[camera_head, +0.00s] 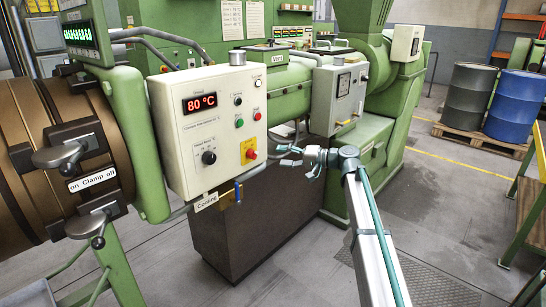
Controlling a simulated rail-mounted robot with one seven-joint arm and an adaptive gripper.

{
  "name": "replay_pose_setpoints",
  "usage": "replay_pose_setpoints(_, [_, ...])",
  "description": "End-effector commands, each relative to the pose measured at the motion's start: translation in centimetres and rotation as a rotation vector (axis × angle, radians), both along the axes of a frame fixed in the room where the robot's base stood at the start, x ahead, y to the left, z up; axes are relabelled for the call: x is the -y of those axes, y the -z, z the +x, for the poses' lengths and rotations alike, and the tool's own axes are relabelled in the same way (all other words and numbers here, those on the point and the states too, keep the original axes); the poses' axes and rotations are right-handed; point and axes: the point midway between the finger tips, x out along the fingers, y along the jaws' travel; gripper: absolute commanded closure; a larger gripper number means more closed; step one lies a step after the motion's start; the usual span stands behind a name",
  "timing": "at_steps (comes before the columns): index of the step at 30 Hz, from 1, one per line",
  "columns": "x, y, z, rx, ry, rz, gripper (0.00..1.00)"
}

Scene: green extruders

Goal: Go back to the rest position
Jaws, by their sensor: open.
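My gripper (290,156) is at the end of my arm, which rises from the lower right. Its fingers point left and are apart, with nothing seen between them. It is in front of the green extruder (290,78), right of the cream control box (208,128) and below the grey switch box (338,100). The control box shows a red 80 °C display, buttons and a red knob on a yellow plate. From this view I cannot tell the exact gap between my gripper and the machine.
A brown clamp cylinder (50,150) with metal handles stands at the left. A blue valve lever (238,193) hangs under the control box. Grey (470,97) and blue (517,105) drums stand on a pallet at the back right. A green-yellow frame (528,190) is at the right edge. Floor between is clear.

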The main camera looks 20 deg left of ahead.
Motion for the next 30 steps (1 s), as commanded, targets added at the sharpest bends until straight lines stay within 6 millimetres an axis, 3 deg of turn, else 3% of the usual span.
replay_pose_setpoints(5, [0.9,-0.1,-0.1,0.000,0.000,0.000,0.41])
replay_pose_setpoints(15, [1.0,-0.1,-0.1,-0.004,0.000,0.000,0.41])
replay_pose_setpoints(20, [1.5,1.7,-0.2,0.000,0.023,-0.079,0.41])
replay_pose_setpoints(23, [2.6,5.7,-1.6,0.001,0.050,-0.197,0.41])
replay_pose_setpoints(30, [7.8,20.6,-5.5,-0.072,0.105,-0.483,0.41])
